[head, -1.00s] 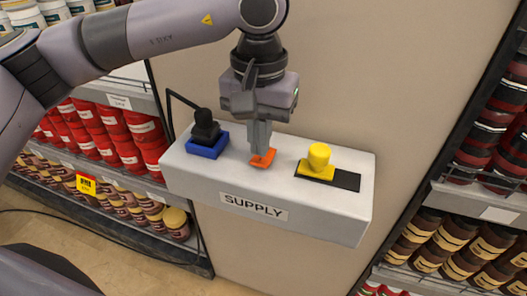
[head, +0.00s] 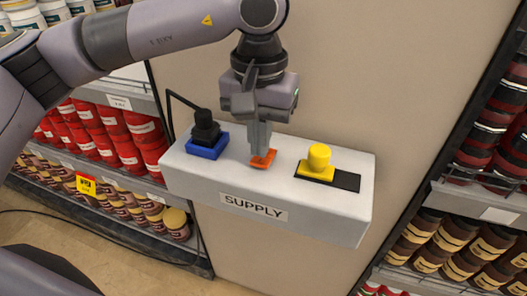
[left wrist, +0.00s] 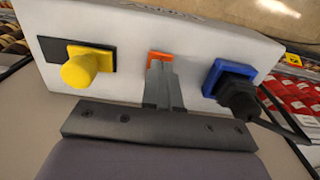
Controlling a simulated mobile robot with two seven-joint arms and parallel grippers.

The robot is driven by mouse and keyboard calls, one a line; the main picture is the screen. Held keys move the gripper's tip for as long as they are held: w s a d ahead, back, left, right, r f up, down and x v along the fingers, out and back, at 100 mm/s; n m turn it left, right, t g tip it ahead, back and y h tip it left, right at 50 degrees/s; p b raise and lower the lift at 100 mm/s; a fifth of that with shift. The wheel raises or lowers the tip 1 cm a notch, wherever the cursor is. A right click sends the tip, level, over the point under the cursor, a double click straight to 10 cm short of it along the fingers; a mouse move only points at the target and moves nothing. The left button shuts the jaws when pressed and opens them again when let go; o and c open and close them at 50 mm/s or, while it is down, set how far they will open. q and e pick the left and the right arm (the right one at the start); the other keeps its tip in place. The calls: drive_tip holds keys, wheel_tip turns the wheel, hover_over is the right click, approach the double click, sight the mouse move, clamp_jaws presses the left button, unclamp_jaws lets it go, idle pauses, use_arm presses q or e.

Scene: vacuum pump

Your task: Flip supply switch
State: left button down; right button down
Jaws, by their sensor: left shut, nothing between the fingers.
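The supply box (head: 335,215) is a white box on the wall, labelled SUPPLY on its front. An orange switch (head: 264,159) sits in the middle of its top face. My left gripper (head: 260,149) is shut and empty, its fingertips pointing down at the orange switch, touching it or very close. In the left wrist view the shut fingers (left wrist: 158,72) reach the orange switch (left wrist: 160,56) and partly hide it. Whether the switch is tilted is hard to tell. My right gripper is not in view.
A blue socket (head: 207,148) with a black plug and cable (head: 205,125) stands left of the switch. A yellow knob (head: 319,158) on a yellow base over a black strip stands right. Shelves of jars (head: 120,150) flank the wall panel.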

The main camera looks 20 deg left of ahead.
sight(260, 161)
use_arm(q)
drive_tip(key=shift+f+b, duration=0.85)
drive_tip(key=shift+f, duration=0.15)
idle(0.8)
drive_tip(key=shift+r, duration=0.1)
drive_tip(key=shift+r+p, duration=2.35)
drive_tip(key=shift+r, duration=1.15)
drive_tip(key=shift+f, duration=0.1)
